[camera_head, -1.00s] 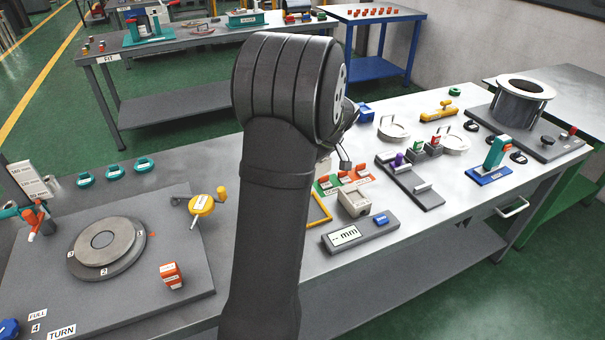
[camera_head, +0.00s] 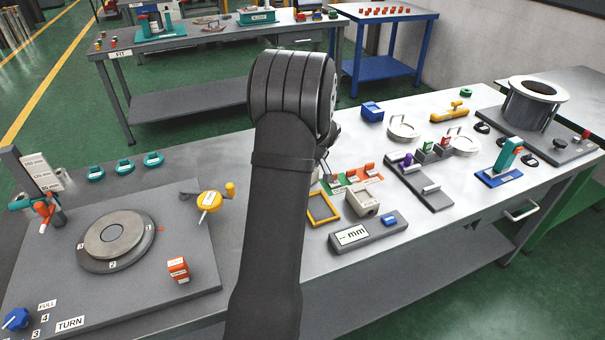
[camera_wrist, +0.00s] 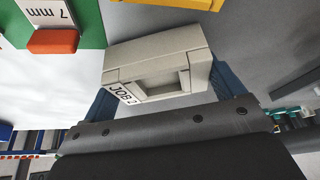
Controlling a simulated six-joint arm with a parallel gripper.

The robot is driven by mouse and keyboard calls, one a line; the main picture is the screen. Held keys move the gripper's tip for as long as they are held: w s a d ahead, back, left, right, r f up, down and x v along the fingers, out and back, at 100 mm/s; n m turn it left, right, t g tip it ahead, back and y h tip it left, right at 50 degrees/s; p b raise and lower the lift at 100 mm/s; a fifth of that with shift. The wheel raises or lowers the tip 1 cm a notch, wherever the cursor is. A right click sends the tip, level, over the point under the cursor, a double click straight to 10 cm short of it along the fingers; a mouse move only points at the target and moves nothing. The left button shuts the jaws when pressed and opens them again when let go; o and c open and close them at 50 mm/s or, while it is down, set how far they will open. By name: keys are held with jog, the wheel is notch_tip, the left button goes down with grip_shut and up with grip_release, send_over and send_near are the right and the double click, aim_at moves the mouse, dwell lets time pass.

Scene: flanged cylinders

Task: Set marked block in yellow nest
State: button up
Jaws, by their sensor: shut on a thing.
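A pale grey-beige block (camera_wrist: 150,54) with a recess and a "JOB 2" label fills the middle of the wrist view. My gripper (camera_wrist: 165,88) has its two blue fingers on either side of this block and is shut on it. In the head view my arm hides most of the gripper and the held block. The yellow nest, an open square frame (camera_head: 334,219), lies on the bench just right of my arm. A yellow edge (camera_wrist: 188,3) shows at the top of the wrist view.
A beige piece (camera_head: 363,203) stands right of the yellow frame, behind a grey "mm" display (camera_head: 352,236). A green and orange board (camera_head: 334,186) with orange pieces lies behind. A turntable plate (camera_head: 190,270) is at left.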

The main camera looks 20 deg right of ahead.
jog(key=shift+f, duration=0.1)
jog(key=o, duration=1.1)
jog(key=v, duration=1.2)
